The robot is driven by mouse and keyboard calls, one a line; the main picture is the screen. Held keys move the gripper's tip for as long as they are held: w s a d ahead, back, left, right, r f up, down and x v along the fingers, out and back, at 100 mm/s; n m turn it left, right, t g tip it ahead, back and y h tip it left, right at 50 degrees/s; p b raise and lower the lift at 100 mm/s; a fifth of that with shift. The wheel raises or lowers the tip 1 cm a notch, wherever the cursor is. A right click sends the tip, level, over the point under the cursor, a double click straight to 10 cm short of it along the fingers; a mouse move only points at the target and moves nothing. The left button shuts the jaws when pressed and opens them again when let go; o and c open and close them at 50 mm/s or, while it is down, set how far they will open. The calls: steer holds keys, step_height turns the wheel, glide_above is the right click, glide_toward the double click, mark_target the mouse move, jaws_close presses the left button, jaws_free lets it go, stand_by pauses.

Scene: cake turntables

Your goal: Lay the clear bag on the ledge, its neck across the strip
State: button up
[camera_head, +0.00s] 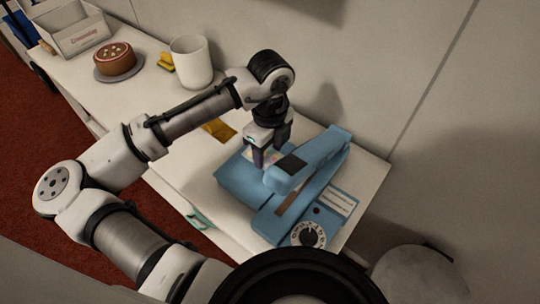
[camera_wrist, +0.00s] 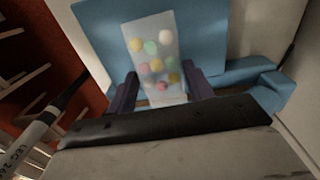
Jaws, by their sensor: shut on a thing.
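The clear bag (camera_wrist: 153,55) holds several coloured sweets. In the wrist view its lower part lies between the two dark fingers of my gripper (camera_wrist: 162,92), and the rest stretches away over the blue ledge (camera_wrist: 95,25). In the head view my gripper (camera_head: 268,158) points down above the sealer (camera_head: 325,160), shut on the bag (camera_head: 272,155), which is mostly hidden by the fingers. The ledge (camera_head: 232,188) lies left of the sealer's raised-looking arm. A brown strip (camera_head: 288,205) shows on the sealer's base. I cannot tell whether the bag touches the ledge.
The sealer's dial (camera_head: 308,235) faces the table's near end. A yellow packet (camera_head: 219,130) lies behind my gripper. A white cup (camera_head: 191,62), a cake on a turntable (camera_head: 116,62) and an open box (camera_head: 75,30) stand farther off. The wall closes the right side.

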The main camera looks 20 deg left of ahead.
mark_target(270, 153)
steer(key=shift+s+d+f+p, duration=0.1)
steer(key=shift+d+f+p, duration=0.1)
steer(key=shift+f, duration=0.7)
steer(key=shift+d+f+p, duration=0.1)
steer(key=shift+f+p, duration=0.05)
steer(key=shift+f, duration=0.7)
steer(key=o, duration=1.2)
steer(key=shift+c, duration=0.2)
steer(key=r+b, duration=0.1)
steer(key=r, duration=1.1)
steer(key=shift+w, duration=0.2)
